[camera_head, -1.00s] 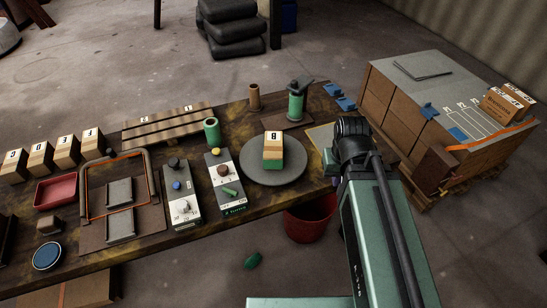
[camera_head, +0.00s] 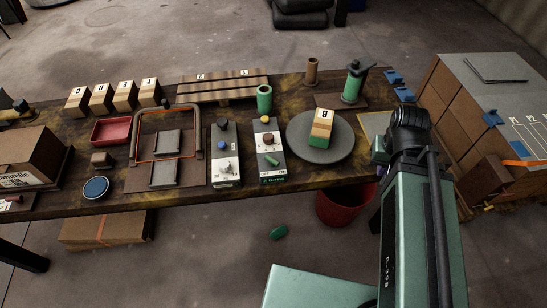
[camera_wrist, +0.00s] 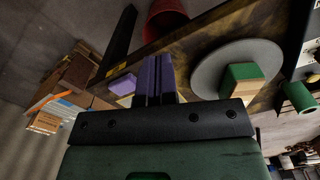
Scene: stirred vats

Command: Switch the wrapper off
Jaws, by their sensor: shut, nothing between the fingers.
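Two grey control boxes stand side by side on the bench. The left box (camera_head: 226,180) has a black knob, a blue button and a pale knob or switch. The right box (camera_head: 274,177) has a yellow button, a brown knob and a green lever; its small lettering is unreadable. A grey turntable (camera_head: 345,150) stands right of it, bearing a green-bottomed block marked B (camera_head: 321,125); both show in the wrist view, the turntable (camera_wrist: 207,77) and block (camera_wrist: 242,80). My gripper (camera_wrist: 159,62) has purple fingers, shut and empty, near the bench edge beyond the turntable, apart from the boxes.
A green cylinder (camera_head: 264,98) stands behind the right box. A green post device (camera_head: 354,83) stands behind the turntable. An orange-edged frame (camera_head: 167,128) lies left of the boxes. A red bin (camera_head: 342,206) stands below the front edge. Stacked cartons (camera_head: 470,112) stand at right.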

